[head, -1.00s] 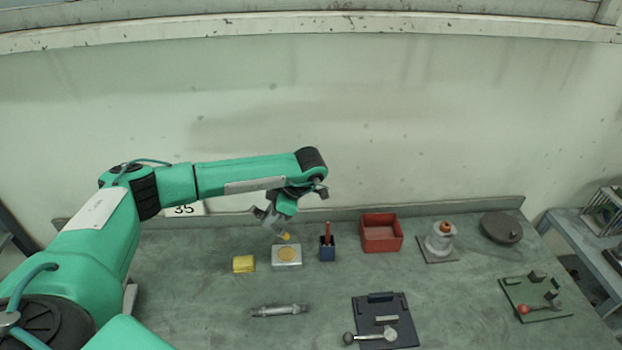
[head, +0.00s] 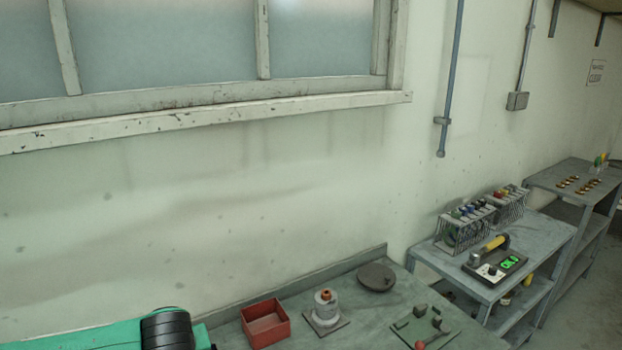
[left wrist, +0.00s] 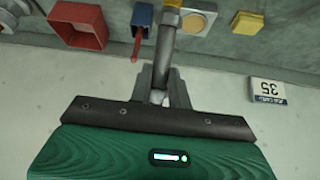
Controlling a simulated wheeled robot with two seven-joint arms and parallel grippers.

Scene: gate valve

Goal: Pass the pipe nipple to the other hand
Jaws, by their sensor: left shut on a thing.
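In the left wrist view my left gripper (left wrist: 163,90) is shut on the pipe nipple (left wrist: 165,48), a grey cylinder with a yellow far end (left wrist: 172,6). The nipple points out from the fingers, and its near end shows pale between them. In the head view only a green and black part of my left arm shows at the lower left; the left gripper and the nipple are out of that picture. My right gripper is in neither view.
In the head view a red box (head: 264,325), a grey valve body (head: 325,309), a dark disc (head: 376,277) and a board with a red-knobbed lever (head: 425,331) stand on the bench. A side table (head: 535,243) holds racks and a meter. The wrist view shows a blue cup (left wrist: 142,14) and a yellow block (left wrist: 247,22).

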